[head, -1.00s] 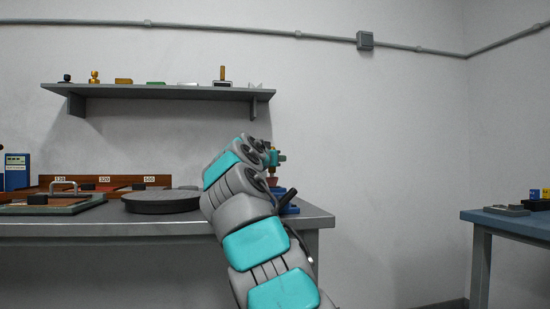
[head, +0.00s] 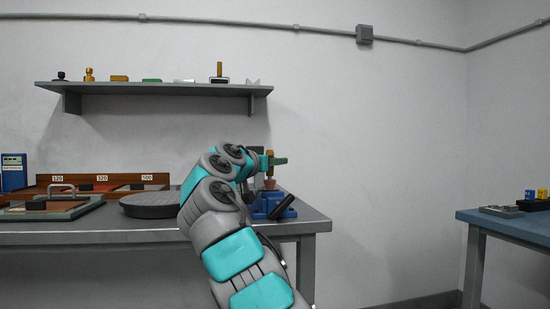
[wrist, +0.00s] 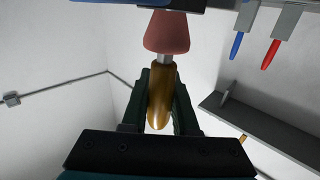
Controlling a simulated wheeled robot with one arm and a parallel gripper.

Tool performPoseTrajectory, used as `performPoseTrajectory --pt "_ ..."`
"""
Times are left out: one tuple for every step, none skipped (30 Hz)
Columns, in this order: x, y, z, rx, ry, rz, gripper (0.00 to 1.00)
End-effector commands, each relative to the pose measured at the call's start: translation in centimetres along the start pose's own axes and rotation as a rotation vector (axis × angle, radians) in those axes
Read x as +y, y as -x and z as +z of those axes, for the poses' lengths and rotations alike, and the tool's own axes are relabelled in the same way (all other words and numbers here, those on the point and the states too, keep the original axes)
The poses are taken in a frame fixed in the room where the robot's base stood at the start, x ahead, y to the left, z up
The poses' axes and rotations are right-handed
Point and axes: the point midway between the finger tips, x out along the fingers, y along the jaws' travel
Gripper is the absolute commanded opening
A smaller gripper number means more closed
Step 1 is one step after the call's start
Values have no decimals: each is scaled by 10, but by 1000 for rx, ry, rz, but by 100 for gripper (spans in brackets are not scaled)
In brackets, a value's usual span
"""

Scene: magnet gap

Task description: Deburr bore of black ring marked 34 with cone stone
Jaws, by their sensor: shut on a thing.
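My gripper (wrist: 162,88) is shut on the amber handle (wrist: 160,110) of the cone stone, which also shows in the head view (head: 270,184). The stone (wrist: 167,33) is dull pink, with its narrow end away from my gripper, pointing down in the head view. It is just above a blue vise (head: 274,206) at the bench's right end. In the wrist view the narrow end meets a dark and grey edge at the top. Whether they touch, I cannot tell. The black ring marked 34 cannot be made out.
A round dark plate (head: 150,205) lies left of my arm on the bench (head: 90,238). Trays labelled 120, 320 and 500 stand behind. A wall shelf (head: 150,88) hangs above, holding several small items. A blue table (head: 510,222) is at right.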

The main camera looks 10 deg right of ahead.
Motion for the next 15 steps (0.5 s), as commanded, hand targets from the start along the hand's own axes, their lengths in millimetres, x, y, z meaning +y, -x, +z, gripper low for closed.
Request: performPoseTrajectory --pt "0 0 -2 -2 1 8 0" --pt "0 0 -2 -2 1 13 0" --pt "0 0 -2 -3 1 21 0" --pt "1 -1 -1 -3 1 26 0" --pt "1 -1 -1 -4 2 30 0" --pt "0 -1 -1 -4 2 36 0" --pt "1 -1 -1 -4 3 41 0" --pt "1 -1 -1 -4 2 46 0" --pt "1 -1 -1 -3 2 52 0" --pt "1 0 -1 -3 2 56 0" --pt "0 0 0 -3 2 61 0" --pt "0 0 0 -3 2 66 0" --pt "1 0 0 -3 3 71 0" --pt "1 0 -1 -2 3 76 0" --pt "1 0 -1 -1 3 82 0"
